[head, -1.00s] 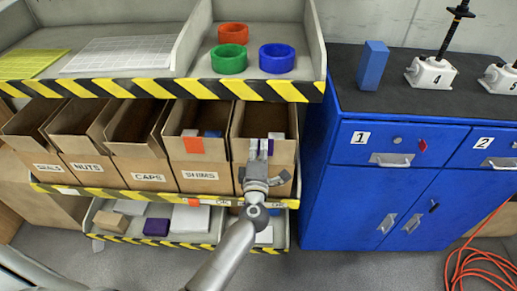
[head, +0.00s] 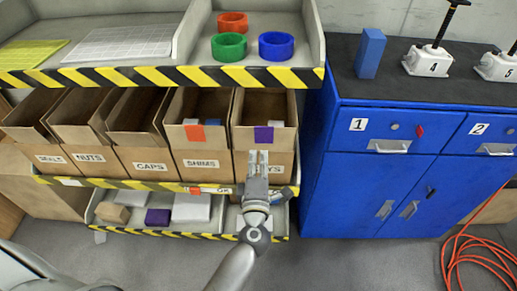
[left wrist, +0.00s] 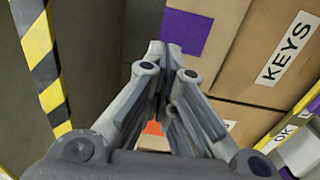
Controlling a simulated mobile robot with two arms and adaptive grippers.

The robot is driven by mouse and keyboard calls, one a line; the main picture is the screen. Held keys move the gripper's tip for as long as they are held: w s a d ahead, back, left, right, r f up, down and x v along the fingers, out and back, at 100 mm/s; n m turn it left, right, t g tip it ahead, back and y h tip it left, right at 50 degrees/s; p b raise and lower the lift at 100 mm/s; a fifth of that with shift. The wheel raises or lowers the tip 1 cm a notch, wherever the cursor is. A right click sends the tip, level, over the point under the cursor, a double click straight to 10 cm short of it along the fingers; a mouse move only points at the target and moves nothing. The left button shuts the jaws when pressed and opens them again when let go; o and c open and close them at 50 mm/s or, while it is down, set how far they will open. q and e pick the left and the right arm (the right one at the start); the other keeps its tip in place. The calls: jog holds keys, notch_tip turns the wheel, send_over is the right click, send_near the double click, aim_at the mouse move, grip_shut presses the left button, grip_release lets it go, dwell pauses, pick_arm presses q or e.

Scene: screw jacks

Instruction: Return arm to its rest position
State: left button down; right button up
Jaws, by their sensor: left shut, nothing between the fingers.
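My left gripper (head: 258,157) is shut and empty. In the head view it is in front of the keys bin (head: 247,133), just below the purple square on its front. In the left wrist view the closed fingers (left wrist: 170,50) point toward the same purple square (left wrist: 187,32), with the KEYS label (left wrist: 286,48) to the right. Whether the fingers touch the cardboard is not clear. My right gripper is not in view.
Cardboard bins stand left of it, including the shims bin (head: 197,140) and caps bin (head: 143,128). Striped shelf edges (head: 160,78) run above and below. A blue cabinet (head: 345,190) stands at right. An orange hose (head: 465,250) lies on the floor.

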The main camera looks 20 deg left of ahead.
pick_arm(q)
jog(key=s+d+f+m+g+h, duration=0.2)
jog(key=s+f+m, duration=0.35)
jog(key=f, duration=0.65)
jog(key=s+d+f+m+g+h, duration=0.25)
jog(key=s+f+m, duration=0.3)
jog(key=f, duration=0.55)
jog(key=s+d+f+m+g+h, duration=0.1)
jog(key=s+f+m+g+h, duration=0.35)
jog(key=f, duration=0.75)
jog(key=s+a+f+m+g+y, duration=0.1)
jog(key=s+a+f, duration=0.3)
jog(key=s, duration=0.6)
jog(key=s+a+f+m+g+y, duration=0.1)
jog(key=s+a+f+m+g, duration=0.3)
jog(key=s+f, duration=0.3)
jog(key=s+a+f+m+g+y, duration=0.2)
jog(key=s+f, duration=0.4)
jog(key=s, duration=0.8)
jog(key=a+m, duration=0.1)
jog(key=a, duration=0.1)
jog(key=shift+a+f+g, duration=0.2)
jog(key=shift+a+g, duration=0.1)
jog(key=shift+a, duration=0.1)
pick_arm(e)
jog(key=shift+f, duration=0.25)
